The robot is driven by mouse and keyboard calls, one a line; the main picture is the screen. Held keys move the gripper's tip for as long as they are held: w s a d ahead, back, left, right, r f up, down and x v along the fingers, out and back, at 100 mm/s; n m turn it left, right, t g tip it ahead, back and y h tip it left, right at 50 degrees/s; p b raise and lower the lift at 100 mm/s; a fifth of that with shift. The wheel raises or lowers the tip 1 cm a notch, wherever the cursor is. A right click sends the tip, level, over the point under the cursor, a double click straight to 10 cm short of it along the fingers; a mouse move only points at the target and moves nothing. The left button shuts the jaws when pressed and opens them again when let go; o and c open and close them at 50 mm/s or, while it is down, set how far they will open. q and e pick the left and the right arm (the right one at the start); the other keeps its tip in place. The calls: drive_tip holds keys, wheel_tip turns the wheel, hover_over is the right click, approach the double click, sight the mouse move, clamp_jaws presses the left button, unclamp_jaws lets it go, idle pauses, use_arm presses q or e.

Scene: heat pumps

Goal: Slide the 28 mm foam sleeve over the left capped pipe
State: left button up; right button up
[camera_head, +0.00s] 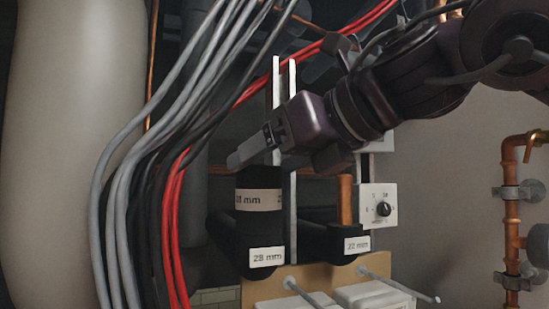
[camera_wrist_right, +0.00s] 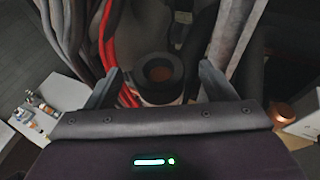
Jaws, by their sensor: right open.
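The black foam sleeve (camera_head: 258,181) stands upright at the middle of the head view, with a beige band reading "28 mm". In the right wrist view, the sleeve (camera_wrist_right: 162,73) shows its round open top, with a copper-coloured surface inside the ring. This looks like the left capped pipe, with the sleeve around it; how far down it sits is hidden. My right gripper (camera_head: 250,152) is open at the sleeve's top in the head view. In the right wrist view its fingers (camera_wrist_right: 160,85) stand apart on either side of the sleeve. My left gripper is not in view.
A bare copper pipe (camera_head: 345,200) stands to the right, by a black part labelled "22 mm" (camera_head: 357,244). Another black part, labelled "28 mm" (camera_head: 267,257), is below the sleeve. Grey, black and red cables (camera_head: 172,215) hang close on the left. Pale upright rails (camera_head: 292,110) rise behind.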

drive_tip(key=b+v, duration=0.2)
drive_tip(key=v, duration=0.5)
drive_tip(key=shift+s+d+r, duration=0.15)
drive_tip(key=shift+s+d, duration=0.1)
